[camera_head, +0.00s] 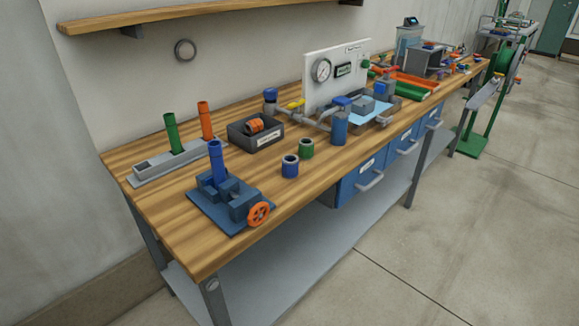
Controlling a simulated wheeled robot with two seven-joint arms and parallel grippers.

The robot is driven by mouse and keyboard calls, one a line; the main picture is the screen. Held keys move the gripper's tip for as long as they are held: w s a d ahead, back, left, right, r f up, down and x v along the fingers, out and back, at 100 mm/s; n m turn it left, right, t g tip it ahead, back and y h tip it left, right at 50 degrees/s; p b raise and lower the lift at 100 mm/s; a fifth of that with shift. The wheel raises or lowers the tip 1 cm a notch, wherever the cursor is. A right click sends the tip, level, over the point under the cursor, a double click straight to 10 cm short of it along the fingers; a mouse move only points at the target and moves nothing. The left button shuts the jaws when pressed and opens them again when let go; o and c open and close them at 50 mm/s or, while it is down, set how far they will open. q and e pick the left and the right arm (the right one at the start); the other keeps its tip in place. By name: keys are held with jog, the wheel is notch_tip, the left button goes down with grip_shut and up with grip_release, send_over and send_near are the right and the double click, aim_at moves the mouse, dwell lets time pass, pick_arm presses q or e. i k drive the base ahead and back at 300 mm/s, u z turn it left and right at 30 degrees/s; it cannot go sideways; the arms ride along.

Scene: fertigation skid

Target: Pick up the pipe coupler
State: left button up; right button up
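Several short ring-like pieces that look like pipe couplers are in view. A blue coupler (290,167) stands upright on the wooden bench (165,228) near its front edge. A green coupler (306,149) stands upright just behind and right of it, close to it. An orange coupler (256,125) sits in a dark labelled bin (270,139) farther back; its lower part is hidden by the bin wall. I cannot tell which one the task means. Neither of my grippers is in view.
A blue vise (228,200) with an orange handwheel holds an upright blue pipe (216,160) at the near end. A grey rack (165,165) holds green and orange pipes. A gauge panel (338,75) with piping stands right of the bin. Bare bench surrounds the blue coupler's front.

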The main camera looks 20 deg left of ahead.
aim_at(290, 162)
jog(key=z, duration=0.4)
jog(key=k, duration=0.45)
jog(key=z, duration=1.1)
jog(key=i, duration=0.5)
jog(key=u, duration=0.8)
jog(key=i, duration=0.95)
jog(key=u, duration=0.95)
